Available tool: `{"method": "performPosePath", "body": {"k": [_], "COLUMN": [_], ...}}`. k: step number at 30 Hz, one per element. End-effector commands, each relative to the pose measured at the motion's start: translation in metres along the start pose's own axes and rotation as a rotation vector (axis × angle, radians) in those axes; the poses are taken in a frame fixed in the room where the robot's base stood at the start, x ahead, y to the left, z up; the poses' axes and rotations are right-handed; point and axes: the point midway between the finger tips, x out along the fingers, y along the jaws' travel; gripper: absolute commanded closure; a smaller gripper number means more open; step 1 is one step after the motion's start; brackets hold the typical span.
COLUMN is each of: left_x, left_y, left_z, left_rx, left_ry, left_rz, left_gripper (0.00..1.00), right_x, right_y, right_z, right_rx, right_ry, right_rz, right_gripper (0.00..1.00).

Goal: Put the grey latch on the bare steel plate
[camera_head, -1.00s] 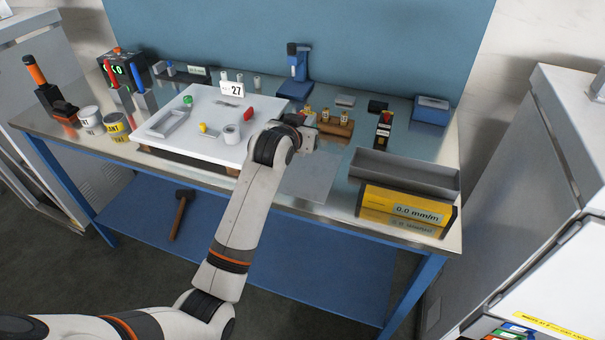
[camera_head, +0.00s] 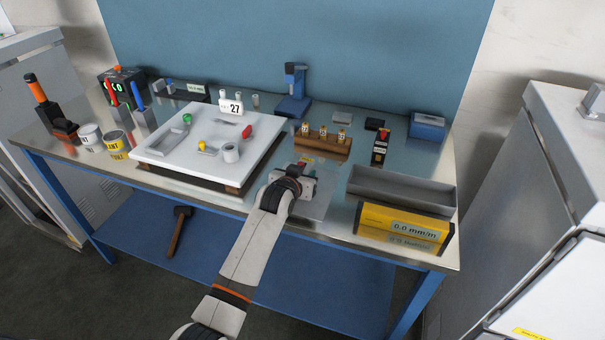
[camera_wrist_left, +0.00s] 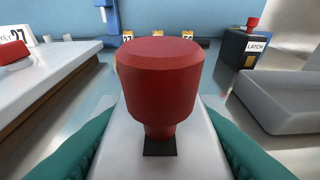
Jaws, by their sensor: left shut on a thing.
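My left gripper (camera_head: 302,174) is shut on the grey latch, a pale grey body (camera_wrist_left: 110,150) with a large red knob (camera_wrist_left: 160,85) on top. In the left wrist view the teal fingers lie along both sides of the grey body, and the knob stands upright between them. In the head view the gripper hides most of the latch. The bare steel plate (camera_head: 312,208) lies at the front of the bench, under and in front of the gripper. I cannot tell whether the latch touches it. My right gripper is not in view.
A white board (camera_head: 165,145) with small coloured parts lies left of the gripper. A grey open tray (camera_head: 400,190) and a yellow gauge (camera_head: 402,228) stand to the right. A wooden block with brass pieces (camera_head: 322,146) and a black holder labelled LATCH (camera_wrist_left: 247,52) are behind.

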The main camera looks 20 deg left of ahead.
Motion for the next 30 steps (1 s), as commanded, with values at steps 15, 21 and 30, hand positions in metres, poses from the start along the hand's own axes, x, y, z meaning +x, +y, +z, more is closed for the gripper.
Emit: {"method": "performPosePath", "body": {"k": [15, 21, 30], "left_x": [0.001, -0.003, -0.046], "left_y": [0.000, 0.000, 0.000], "left_z": [-0.002, 0.000, -0.001], "left_rx": [0.000, 0.000, 0.000], "left_ry": [0.001, 0.000, -0.001], "left_rz": [0.000, 0.000, -0.001], "left_gripper": [0.40, 0.40, 0.40], "right_x": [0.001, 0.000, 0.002], "right_y": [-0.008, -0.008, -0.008], "right_z": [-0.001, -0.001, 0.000], "right_rx": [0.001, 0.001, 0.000], "right_ry": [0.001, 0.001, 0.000], "right_rz": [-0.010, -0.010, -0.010], "right_gripper": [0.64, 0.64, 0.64]}}
